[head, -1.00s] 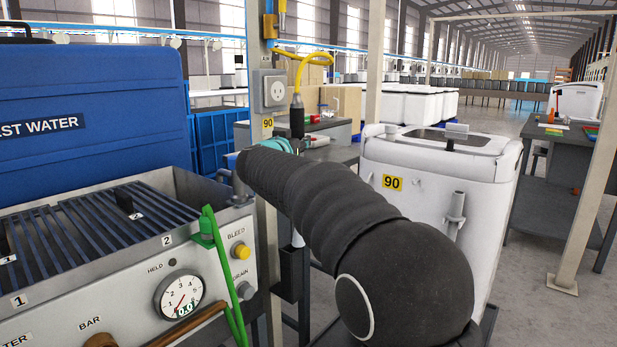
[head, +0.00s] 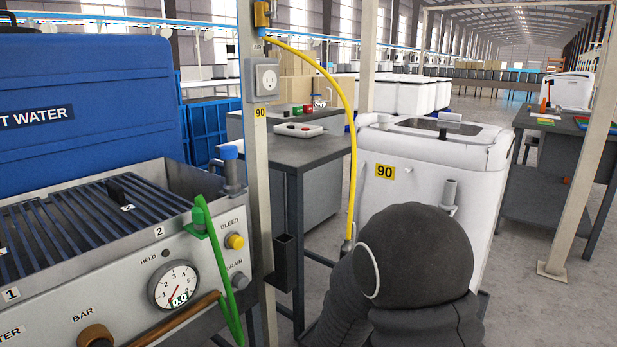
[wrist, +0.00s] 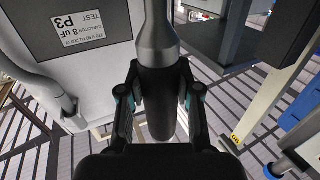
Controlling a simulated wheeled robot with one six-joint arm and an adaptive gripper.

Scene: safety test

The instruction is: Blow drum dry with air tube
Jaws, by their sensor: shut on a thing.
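The air tube's yellow hose (head: 352,130) hangs from the top of the post and curves down to a metal fitting (head: 347,246) behind my arm. In the wrist view my gripper (wrist: 157,92) is shut on the black grip of the air tube (wrist: 160,120), with its grey metal neck (wrist: 157,35) rising between the fingers. My arm hides the gripper in the head view. A white machine (head: 400,205) marked 90 stands just beyond my arm, its top lid closed around a dark window. Its white side, with a P3 test label, fills the upper left of the wrist view (wrist: 105,70). No drum shows.
Another bench (head: 510,200) is at right.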

